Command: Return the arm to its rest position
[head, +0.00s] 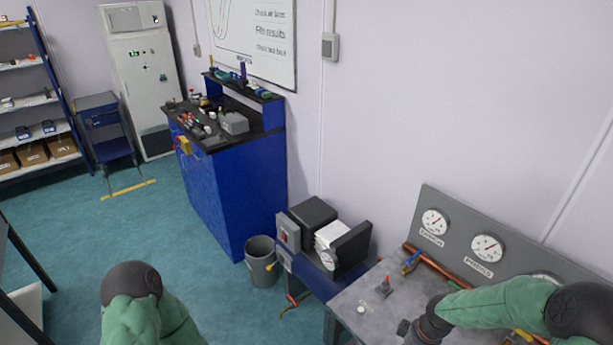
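My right arm (500,300) is green with dark joints. It reaches in from the right, over the grey bench top (350,300) below the gauge panel. Its dark wrist end (432,322) points down toward the bottom edge, where the picture cuts it off, so I cannot tell the state of my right gripper. My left arm (140,315) shows as a green link with a dark round joint at the bottom left. It is over the floor, and its gripper is out of the picture.
A gauge panel (510,240) with round dials stands behind the bench, with a copper pipe (450,270) along its foot. A small red-tipped valve (385,287) is on the bench. A grey bin (262,262) and blue cabinet (235,190) stand farther left. The teal floor (150,225) is mostly clear.

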